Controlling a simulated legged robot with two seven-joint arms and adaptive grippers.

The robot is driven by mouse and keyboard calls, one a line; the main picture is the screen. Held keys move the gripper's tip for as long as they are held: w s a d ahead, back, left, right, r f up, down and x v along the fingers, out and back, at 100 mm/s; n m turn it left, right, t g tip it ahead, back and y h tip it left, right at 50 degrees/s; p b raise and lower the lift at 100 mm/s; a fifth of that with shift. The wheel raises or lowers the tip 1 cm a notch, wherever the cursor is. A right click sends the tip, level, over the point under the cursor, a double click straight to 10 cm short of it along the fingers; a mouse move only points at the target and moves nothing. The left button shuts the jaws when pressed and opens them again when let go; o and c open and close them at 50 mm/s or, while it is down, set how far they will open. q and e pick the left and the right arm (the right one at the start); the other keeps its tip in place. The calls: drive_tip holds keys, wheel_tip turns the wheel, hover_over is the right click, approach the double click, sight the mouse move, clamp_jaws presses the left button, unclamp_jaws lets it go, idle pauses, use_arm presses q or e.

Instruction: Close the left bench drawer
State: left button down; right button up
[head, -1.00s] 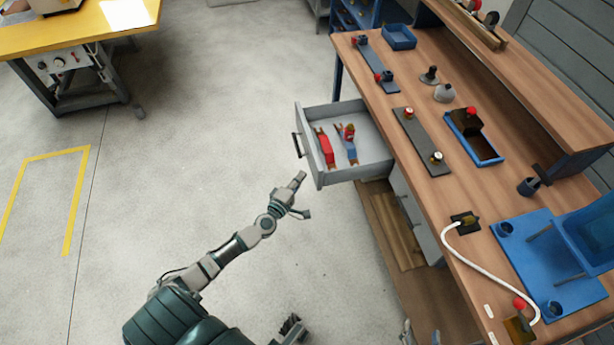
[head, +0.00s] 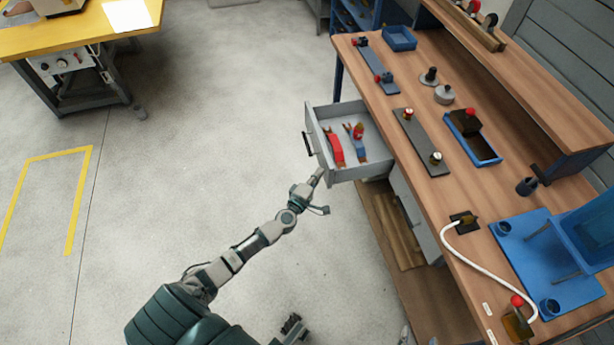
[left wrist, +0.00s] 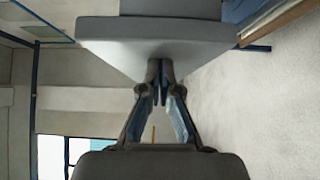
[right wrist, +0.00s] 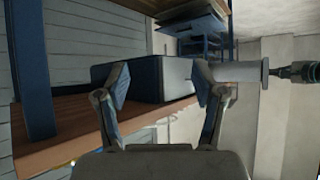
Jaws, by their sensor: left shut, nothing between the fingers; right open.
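The left bench drawer (head: 371,173) is grey and stands pulled out from the bench, with a dark handle (head: 307,145) on its front panel. My left gripper (head: 319,174) is at the near end of that front panel, below the handle in the picture. In the left wrist view its fingers (left wrist: 160,75) are shut with nothing between them, and the tips meet the edge of the grey drawer front (left wrist: 155,35); exact contact is hard to tell. My right gripper (right wrist: 164,88) is open and empty in the right wrist view.
Red-handled and blue-handled tools (head: 337,149) lie in the drawer. The wooden bench top (head: 455,205) carries fixtures, blue trays and a white hose (head: 490,272). A closed grey drawer front (head: 412,212) is nearer.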

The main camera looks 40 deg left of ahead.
sight(341, 175)
use_arm(q)
drive_tip(key=w+d, duration=0.6)
drive_tip(key=w, duration=0.1)
drive_tip(key=shift+d+r, duration=0.1)
drive_tip(key=w+d, duration=0.1)
drive_tip(key=w, duration=0.1)
drive_tip(key=w+d+b, duration=0.1)
drive_tip(key=w+d, duration=0.3)
drive_tip(key=shift+f+b, duration=0.25)
drive_tip(key=shift+b, duration=0.15)
drive_tip(key=shift+w+d+r, duration=0.2)
drive_tip(key=shift+w+d, duration=0.45)
drive_tip(key=shift+w, duration=0.1)
use_arm(e)
drive_tip(key=shift+w+a+r+t+y, duration=0.15)
drive_tip(key=shift+w+a+r+t, duration=0.1)
drive_tip(key=shift+w+r+t, duration=0.4)
drive_tip(key=shift+w+a+r+t+y, duration=0.2)
drive_tip(key=shift+w+a+r+t, duration=0.1)
drive_tip(key=shift+w+r+t, duration=0.4)
drive_tip(key=shift+w+a+r+t+y, duration=0.2)
drive_tip(key=shift+w+r+t, duration=0.25)
drive_tip(key=shift+r, duration=0.35)
drive_tip(key=shift+w, duration=0.1)
